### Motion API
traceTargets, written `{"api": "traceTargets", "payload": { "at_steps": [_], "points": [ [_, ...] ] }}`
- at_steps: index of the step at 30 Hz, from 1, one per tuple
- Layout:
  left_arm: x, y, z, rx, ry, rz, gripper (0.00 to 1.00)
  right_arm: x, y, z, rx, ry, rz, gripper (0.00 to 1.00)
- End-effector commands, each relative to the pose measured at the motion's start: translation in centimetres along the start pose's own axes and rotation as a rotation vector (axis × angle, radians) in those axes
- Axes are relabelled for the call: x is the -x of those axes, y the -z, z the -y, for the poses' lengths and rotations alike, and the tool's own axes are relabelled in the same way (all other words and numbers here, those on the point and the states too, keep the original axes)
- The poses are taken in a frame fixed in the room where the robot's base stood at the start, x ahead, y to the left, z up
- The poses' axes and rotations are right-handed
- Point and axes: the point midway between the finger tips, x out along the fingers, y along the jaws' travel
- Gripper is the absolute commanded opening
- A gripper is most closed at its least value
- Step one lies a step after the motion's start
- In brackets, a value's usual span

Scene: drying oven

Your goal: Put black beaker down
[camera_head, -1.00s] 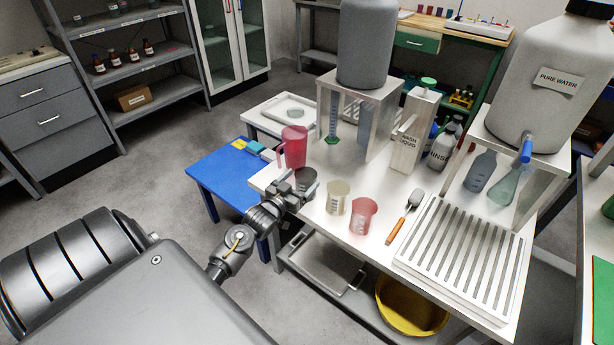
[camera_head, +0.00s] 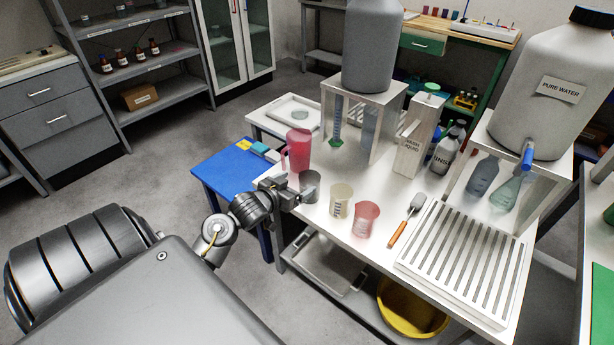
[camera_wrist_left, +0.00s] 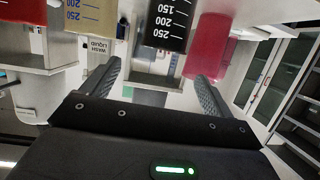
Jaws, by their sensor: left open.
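The black beaker (camera_head: 310,187) stands upright on the white table, left of a cream beaker (camera_head: 341,200) and in front of a red pitcher (camera_head: 298,150). My left gripper (camera_head: 290,196) is open and just beside the black beaker on its near left side, apart from it. In the left wrist view, the black beaker (camera_wrist_left: 168,24) with white numbers lies ahead, beyond the two spread fingers of the gripper (camera_wrist_left: 157,85). Nothing is between the fingers. My right gripper is not in view.
A red beaker (camera_head: 366,219) stands right of the cream one. An orange-handled brush (camera_head: 404,222) and a ribbed drying rack (camera_head: 465,262) are further right. A wash liquid container (camera_head: 412,140) stands behind. A blue table (camera_head: 225,176) adjoins at the left.

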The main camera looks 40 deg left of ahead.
Motion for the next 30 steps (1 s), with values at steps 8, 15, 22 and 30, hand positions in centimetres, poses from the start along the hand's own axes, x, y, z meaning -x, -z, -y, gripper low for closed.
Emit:
{"api": "traceTargets", "payload": {
  "at_steps": [8, 15, 22, 30],
  "points": [
    [-0.2, -1.8, 0.1, 0.019, 0.02, 0.09, 0.87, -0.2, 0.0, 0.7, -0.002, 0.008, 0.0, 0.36],
    [-3.7, -2.1, 0.2, 0.021, 0.02, 0.089, 0.87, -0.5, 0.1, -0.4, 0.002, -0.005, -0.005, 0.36],
    [-5.4, -2.2, 0.2, 0.019, 0.02, 0.088, 0.87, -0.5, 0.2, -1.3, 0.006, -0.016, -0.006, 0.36],
    [-7.6, -1.9, 0.1, 0.021, 0.019, 0.087, 0.87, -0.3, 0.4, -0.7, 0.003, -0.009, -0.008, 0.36]
  ]
}}
